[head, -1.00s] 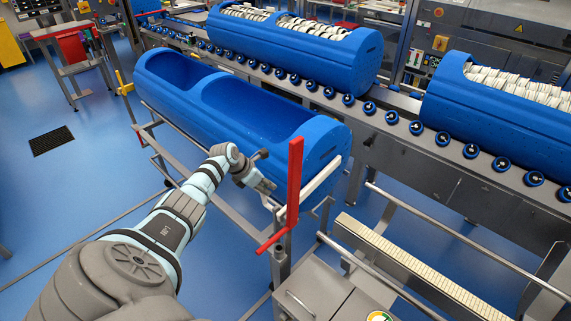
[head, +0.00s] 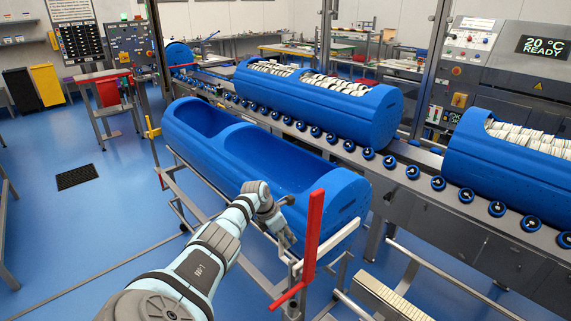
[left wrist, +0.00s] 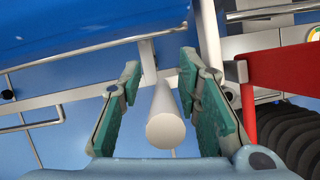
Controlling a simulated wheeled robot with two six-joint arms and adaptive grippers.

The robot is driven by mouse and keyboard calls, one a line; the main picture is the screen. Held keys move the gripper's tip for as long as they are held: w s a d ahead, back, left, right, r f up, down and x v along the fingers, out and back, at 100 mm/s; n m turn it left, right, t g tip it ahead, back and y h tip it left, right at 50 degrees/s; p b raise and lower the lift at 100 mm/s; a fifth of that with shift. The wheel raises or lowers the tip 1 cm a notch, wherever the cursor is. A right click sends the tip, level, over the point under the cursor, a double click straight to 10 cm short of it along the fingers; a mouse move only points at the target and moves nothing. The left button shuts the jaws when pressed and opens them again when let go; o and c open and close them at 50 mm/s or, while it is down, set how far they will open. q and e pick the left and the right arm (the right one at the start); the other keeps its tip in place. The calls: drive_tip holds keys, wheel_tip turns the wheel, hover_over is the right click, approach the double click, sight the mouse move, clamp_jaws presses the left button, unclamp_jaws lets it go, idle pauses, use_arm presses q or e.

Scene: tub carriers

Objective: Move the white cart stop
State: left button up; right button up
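The white cart stop (head: 332,246) is a pale bar across the near right end of the cart with the empty blue tub (head: 262,160). In the left wrist view the white bar (left wrist: 166,118) points end-on at the camera, between my fingers. My left gripper (head: 288,240) is at the left end of this bar. Its teal-padded fingers (left wrist: 160,105) stand apart on both sides of the bar, with gaps visible, so it is open. The head view shows the fingers small and partly hidden by my wrist. My right gripper is out of view.
A red upright post with a lever (head: 313,235) stands close to the right of my left gripper. A roller conveyor (head: 345,145) carries two filled blue tubs (head: 375,118) behind the cart. Blue floor (head: 95,235) is open at left.

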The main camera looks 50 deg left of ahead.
use_arm(q)
drive_tip(key=v, duration=1.2)
drive_tip(key=shift+s, duration=0.1)
